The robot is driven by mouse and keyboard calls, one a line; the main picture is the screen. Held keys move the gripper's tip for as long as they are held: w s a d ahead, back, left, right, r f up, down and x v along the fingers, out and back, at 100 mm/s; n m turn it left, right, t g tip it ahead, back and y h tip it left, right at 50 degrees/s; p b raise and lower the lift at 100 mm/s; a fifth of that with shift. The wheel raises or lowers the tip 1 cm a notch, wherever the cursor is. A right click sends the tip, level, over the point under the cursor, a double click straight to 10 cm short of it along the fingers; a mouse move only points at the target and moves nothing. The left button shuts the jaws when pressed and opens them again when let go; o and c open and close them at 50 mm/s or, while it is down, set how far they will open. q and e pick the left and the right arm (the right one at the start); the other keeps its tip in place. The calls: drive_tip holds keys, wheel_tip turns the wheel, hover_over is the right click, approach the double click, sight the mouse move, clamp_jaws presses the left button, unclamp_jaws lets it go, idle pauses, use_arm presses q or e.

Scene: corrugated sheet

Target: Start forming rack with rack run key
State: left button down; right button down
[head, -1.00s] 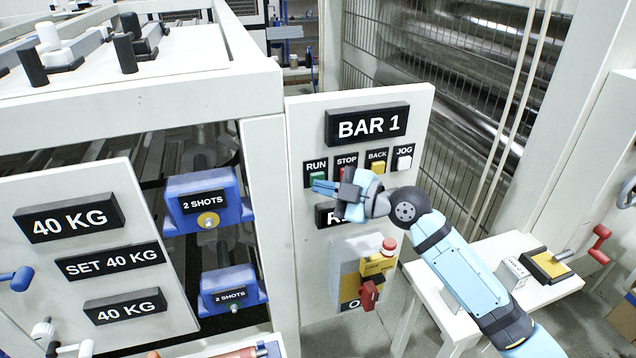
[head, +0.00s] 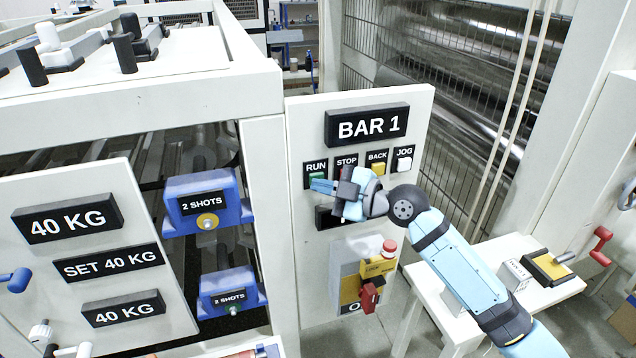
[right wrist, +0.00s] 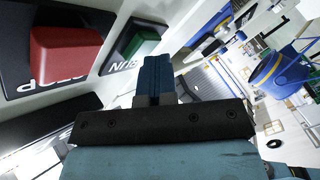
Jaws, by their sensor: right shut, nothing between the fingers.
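The rack run key is the green key (head: 317,176) under the RUN label on the white BAR 1 panel (head: 300,250). In the right wrist view the green key (right wrist: 146,41) shows beside the gripper fingers. My right gripper (head: 320,186) is shut and empty, in front of the panel at the green key's lower edge. My left gripper is not in view.
The red STOP key (right wrist: 66,49) is close by, largely hidden by my gripper in the head view. The yellow BACK key (head: 378,169) and white JOG key (head: 404,164) are to the right. A red emergency button (head: 389,247) and lock box sit below. A small table (head: 455,320) stands right.

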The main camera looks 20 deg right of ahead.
idle(0.3)
drive_tip(key=shift+s, duration=0.85)
drive_tip(key=s, duration=0.5)
drive_tip(key=shift+d, duration=0.1)
idle(0.4)
